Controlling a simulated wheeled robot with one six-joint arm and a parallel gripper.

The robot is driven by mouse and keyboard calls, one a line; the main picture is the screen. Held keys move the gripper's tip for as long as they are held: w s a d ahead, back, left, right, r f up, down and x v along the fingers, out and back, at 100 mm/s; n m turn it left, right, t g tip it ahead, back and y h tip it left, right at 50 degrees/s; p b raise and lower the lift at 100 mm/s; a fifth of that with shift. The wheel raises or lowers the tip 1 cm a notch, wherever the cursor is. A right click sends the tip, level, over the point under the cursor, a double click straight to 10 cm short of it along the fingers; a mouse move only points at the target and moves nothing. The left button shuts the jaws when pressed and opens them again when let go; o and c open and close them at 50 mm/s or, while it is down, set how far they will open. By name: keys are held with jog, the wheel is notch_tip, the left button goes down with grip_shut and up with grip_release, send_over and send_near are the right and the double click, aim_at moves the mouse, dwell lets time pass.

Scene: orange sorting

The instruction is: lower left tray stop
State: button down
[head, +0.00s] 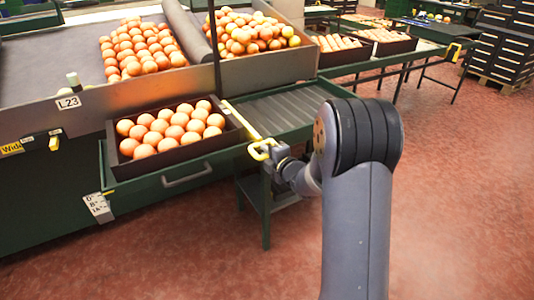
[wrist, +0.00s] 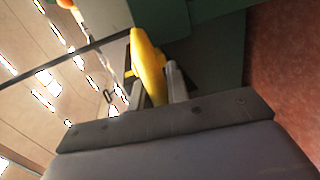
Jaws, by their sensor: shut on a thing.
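The yellow tray stop (head: 243,121) is a bar with a looped handle, between the tray of oranges and the roller section. My gripper (head: 267,150) is shut on its yellow handle. In the wrist view the yellow handle (wrist: 150,65) sits between the two grey fingers of my gripper (wrist: 153,80). The bar slants from the handle up and back to the left. A dark tray (head: 113,143) full of oranges stands just left of the stop. My wrist partly hides the handle's lower end.
The roller conveyor (head: 290,108) right of the stop is empty. Behind it are a sloped bin wall (head: 270,68) with heaped oranges and a side table with more filled trays (head: 345,56). The red floor (head: 450,190) at right is clear.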

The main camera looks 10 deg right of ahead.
jog(key=shift+f, duration=0.1)
notch_tip(320, 180, down, 5)
jog(key=b, duration=0.5)
jog(key=c, duration=1.4)
grip_release()
jog(key=shift+o, duration=0.2)
jog(key=p+v, duration=0.2)
jog(key=v, duration=0.9)
